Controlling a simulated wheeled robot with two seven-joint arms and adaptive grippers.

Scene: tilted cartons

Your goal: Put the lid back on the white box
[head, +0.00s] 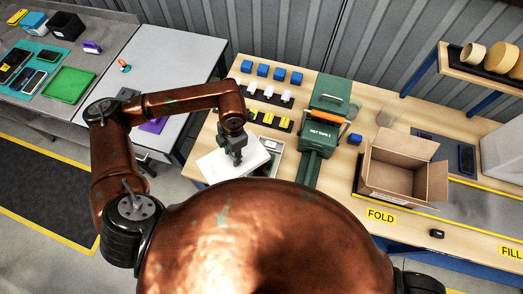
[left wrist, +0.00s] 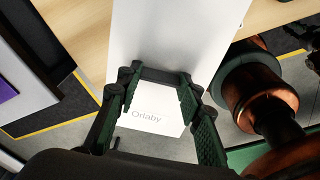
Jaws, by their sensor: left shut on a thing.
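A white lid (head: 219,166) shows in the head view at the front left edge of the wooden bench. My left gripper (head: 236,157) points down at it and is shut on it. The open white box (head: 272,146) stands just right of the lid, with a grey inside partly in view; the lid and gripper hide some of it. In the left wrist view a white panel (left wrist: 170,40) runs up from between the fingers (left wrist: 160,95), and a white face marked "Orlaby" (left wrist: 148,117) lies below. I cannot tell whether the lid touches the box.
Small blue, white and yellow pieces (head: 270,93) sit in rows behind. An open cardboard carton (head: 395,172) is further right. A grey table (head: 170,60) stands left, across a gap.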

